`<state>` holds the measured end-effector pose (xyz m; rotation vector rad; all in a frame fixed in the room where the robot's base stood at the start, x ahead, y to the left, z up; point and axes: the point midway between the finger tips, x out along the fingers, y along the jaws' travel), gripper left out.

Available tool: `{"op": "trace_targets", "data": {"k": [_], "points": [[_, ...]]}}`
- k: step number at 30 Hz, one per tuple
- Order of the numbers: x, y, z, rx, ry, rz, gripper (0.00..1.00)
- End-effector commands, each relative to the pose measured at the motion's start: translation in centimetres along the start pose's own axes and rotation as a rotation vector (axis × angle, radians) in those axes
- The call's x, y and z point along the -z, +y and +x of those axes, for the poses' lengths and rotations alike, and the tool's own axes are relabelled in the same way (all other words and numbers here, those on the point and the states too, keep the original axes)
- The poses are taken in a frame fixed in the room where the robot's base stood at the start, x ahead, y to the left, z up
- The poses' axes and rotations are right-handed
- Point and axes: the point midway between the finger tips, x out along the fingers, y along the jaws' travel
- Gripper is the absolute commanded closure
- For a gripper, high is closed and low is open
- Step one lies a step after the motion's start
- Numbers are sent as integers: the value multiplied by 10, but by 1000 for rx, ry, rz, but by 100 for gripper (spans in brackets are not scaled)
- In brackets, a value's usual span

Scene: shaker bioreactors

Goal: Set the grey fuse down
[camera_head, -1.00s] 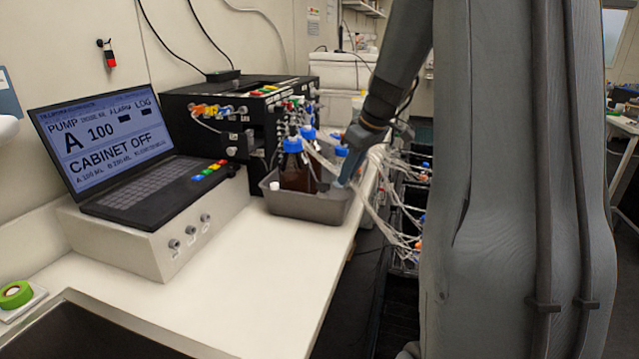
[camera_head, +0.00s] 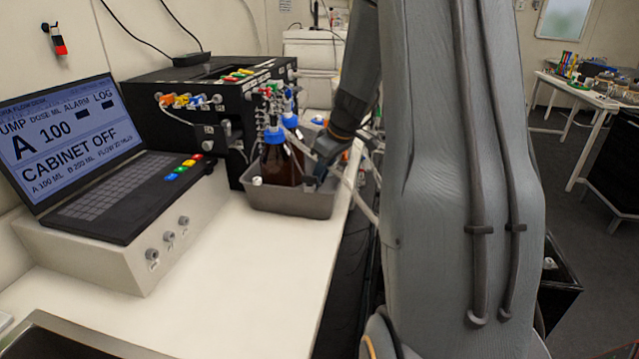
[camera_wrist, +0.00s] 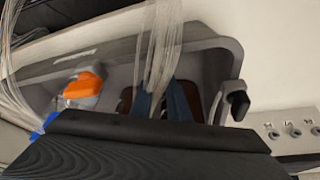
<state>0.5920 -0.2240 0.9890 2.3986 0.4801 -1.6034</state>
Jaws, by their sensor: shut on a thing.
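My gripper (camera_head: 318,178) is low over the right side of a grey tray (camera_head: 290,203) on the bench, beside a brown bottle (camera_head: 280,166) with a blue cap. In the wrist view my blue-grey fingers (camera_wrist: 168,102) point into the tray (camera_wrist: 105,60), close together, with clear tubing across them. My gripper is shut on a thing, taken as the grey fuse. I cannot make out the fuse itself; the fingers and tubing hide it.
A black pump cabinet (camera_head: 222,110) with coloured fittings stands behind the tray. A laptop (camera_head: 75,150) sits on a white box (camera_head: 130,250) with knobs. Clear tubing (camera_wrist: 160,45) hangs near my fingers. The front bench top (camera_head: 250,285) is bare.

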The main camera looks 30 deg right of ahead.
Motion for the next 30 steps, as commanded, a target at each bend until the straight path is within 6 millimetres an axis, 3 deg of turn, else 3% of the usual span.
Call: {"op": "trace_targets", "data": {"k": [6,17,18,21,30], "points": [[-10,0,24,1,-1,1,100],[-11,0,28,0,0,0,100],[-11,0,28,0,0,0,83],[-11,0,27,0,0,0,66],[-11,0,26,0,0,0,66]]}}
